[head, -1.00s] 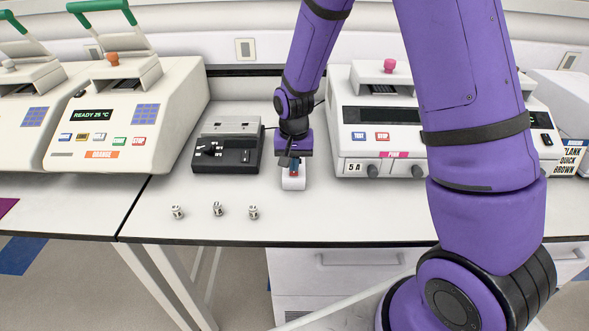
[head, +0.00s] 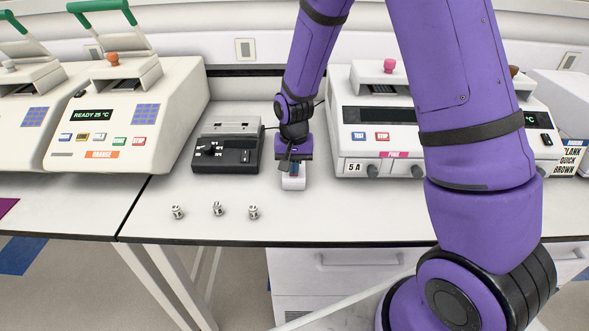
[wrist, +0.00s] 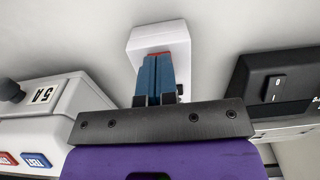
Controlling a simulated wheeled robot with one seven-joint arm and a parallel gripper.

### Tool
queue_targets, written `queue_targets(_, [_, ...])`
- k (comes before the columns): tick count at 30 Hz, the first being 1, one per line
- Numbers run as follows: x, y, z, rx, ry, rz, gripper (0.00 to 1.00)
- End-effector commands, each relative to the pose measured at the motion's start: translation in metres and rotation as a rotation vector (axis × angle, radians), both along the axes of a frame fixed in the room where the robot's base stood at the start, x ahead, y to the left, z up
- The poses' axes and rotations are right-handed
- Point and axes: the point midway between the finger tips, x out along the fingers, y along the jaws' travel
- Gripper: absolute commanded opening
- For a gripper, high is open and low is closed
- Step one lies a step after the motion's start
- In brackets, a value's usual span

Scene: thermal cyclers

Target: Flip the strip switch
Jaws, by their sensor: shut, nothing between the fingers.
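The strip (head: 293,183) is a small white block on the bench between a black box and a white cycler. In the wrist view the white strip (wrist: 157,37) shows at top centre with a thin red edge of its switch (wrist: 159,54) just past my fingertips. My gripper (head: 294,170) is shut and empty, with its blue fingers together. In the wrist view my gripper (wrist: 158,62) points at the strip, its tips at or very close to the red switch. Contact cannot be told. The fingers hide most of the switch, so its position is unclear.
The black box (head: 229,148) with a knob stands left of my gripper. The white cycler (head: 370,140) labelled 5A stands close on the right. Several small metal pieces (head: 218,209) lie at the front left. Another cycler (head: 120,110) reads READY 25 °C.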

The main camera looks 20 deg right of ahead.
Motion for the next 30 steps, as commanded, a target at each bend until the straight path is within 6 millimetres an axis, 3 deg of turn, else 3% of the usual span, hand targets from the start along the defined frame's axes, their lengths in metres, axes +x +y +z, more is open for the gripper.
queue_targets(5, [0.000, 0.000, 0.002, 0.000, 0.001, 0.000, 0.00])
queue_targets(30, [0.000, 0.000, 0.059, 0.001, -0.001, 0.000, 0.00])
